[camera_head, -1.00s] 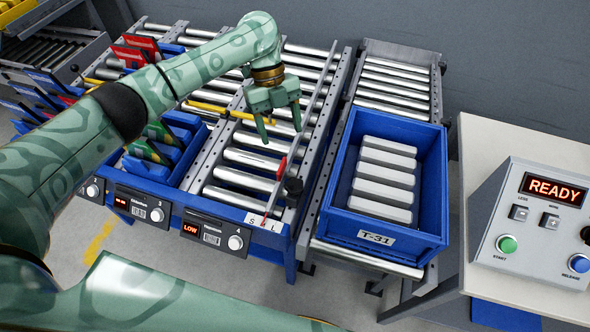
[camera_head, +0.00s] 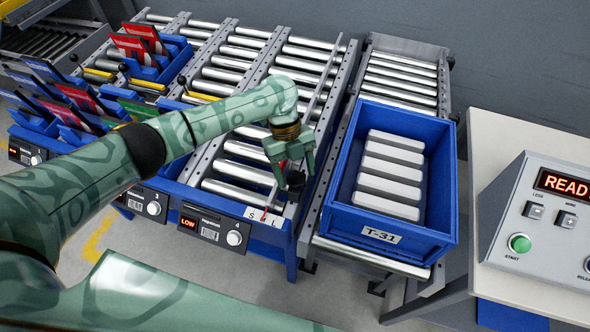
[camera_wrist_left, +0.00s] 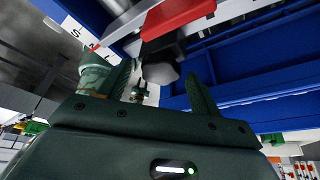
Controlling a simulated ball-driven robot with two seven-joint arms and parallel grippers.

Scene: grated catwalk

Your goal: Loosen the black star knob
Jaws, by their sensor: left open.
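The black star knob (camera_head: 296,180) sits near the front end of the lane guide rail, to the left of the blue tote. My left gripper (camera_head: 291,168) is open, pointing down just above and behind the knob, and partly covers it. In the left wrist view the knob (camera_wrist_left: 160,72) shows ahead, in the gap between the two spread fingers. I see no clear contact. A red piece (camera_wrist_left: 178,14) is beside the knob there. A white S–L scale plate (camera_head: 263,216) is on the lane's front edge. My right gripper is not in view.
The blue tote T-31 (camera_head: 440,237), holding several pale bars, stands close to the right of the knob. A control panel (camera_head: 545,215) is at far right. Blue bins with red and green items (camera_head: 140,45) are at left. Rollers (camera_head: 236,192) fill the lane.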

